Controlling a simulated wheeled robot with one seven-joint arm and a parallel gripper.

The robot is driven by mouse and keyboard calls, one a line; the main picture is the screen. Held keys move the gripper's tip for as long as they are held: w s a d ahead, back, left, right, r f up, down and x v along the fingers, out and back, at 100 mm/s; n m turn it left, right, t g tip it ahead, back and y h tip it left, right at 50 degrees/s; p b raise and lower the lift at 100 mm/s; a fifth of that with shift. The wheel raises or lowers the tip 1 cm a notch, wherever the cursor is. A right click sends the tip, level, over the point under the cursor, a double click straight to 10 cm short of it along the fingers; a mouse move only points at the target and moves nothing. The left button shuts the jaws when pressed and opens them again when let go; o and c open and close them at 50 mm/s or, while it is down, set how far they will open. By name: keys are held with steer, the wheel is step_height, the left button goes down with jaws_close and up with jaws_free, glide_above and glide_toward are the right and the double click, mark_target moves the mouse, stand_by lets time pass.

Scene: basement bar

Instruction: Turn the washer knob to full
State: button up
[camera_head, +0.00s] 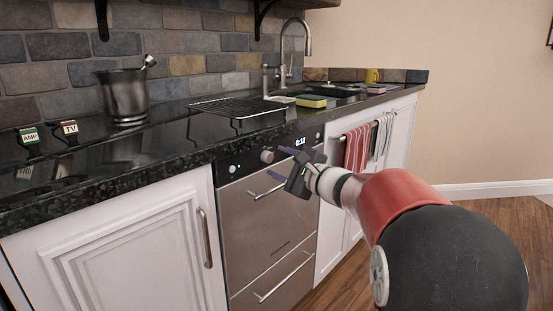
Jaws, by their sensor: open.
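The washer (266,225) is a stainless steel drawer unit under the dark counter, with a narrow dark control strip along its top. A round silver knob (267,156) stands out from this strip, left of the lit display (299,142). I cannot read which setting the knob points to. My gripper (281,163) is in front of the washer, just right of the knob, with its two purplish fingers apart and empty. I cannot tell whether a finger touches the washer. The gripper body hides part of the washer's upper right.
The washer's upper bar handle (262,194) lies just below my gripper. The black granite counter edge (130,175) overhangs above the strip. A wire rack (240,107) sits on the counter. Red and white towels (357,147) hang to the right. Wood floor is open at right.

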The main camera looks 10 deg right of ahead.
mark_target(267, 157)
steer(key=shift+x, duration=1.3)
steer(key=shift+s, duration=0.1)
steer(key=c, duration=1)
steer(key=shift+o, duration=0.2)
steer(key=m+p, duration=0.2)
steer(key=m, duration=0.2)
steer(key=shift+r+m, duration=0.15)
steer(key=shift+m, duration=0.15)
steer(key=m+g+p, duration=0.1)
steer(key=m+p, duration=0.1)
steer(key=m, duration=0.1)
steer(key=shift+m, duration=0.4)
